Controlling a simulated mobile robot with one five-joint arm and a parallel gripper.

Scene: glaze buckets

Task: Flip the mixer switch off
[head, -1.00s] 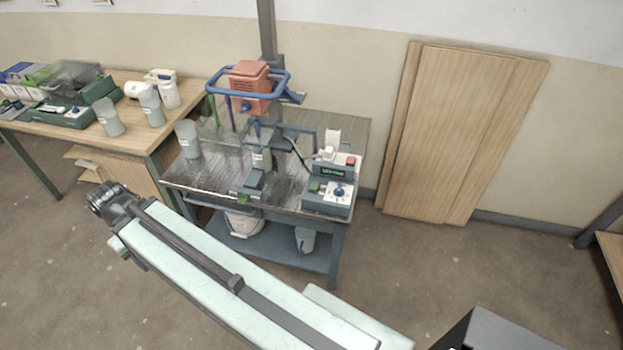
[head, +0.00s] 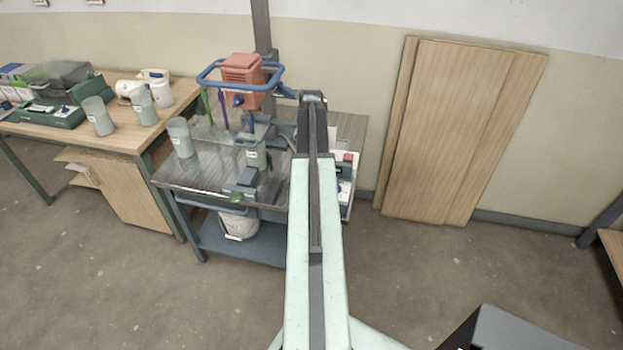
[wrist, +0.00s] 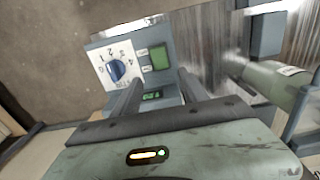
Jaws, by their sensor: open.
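The mixer control box (head: 344,190) stands at the right end of the metal-topped bench, mostly hidden behind my arm in the head view. In the wrist view its panel shows a green rectangular switch (wrist: 160,57), a blue dial knob (wrist: 117,70) on a white numbered plate and a small lit green display (wrist: 152,95). Whether the switch is on or off I cannot tell. My gripper (wrist: 160,78) is open and empty, its two fingers over the panel, the switch showing between and beyond their tips. The orange mixer head (head: 242,75) with a blue ring handle is on a post.
A cup (head: 180,138) stands at the left of the bench (head: 200,180). A white bucket (head: 237,226) is on the shelf below. A wooden table (head: 130,140) with cups and jugs is to the left.

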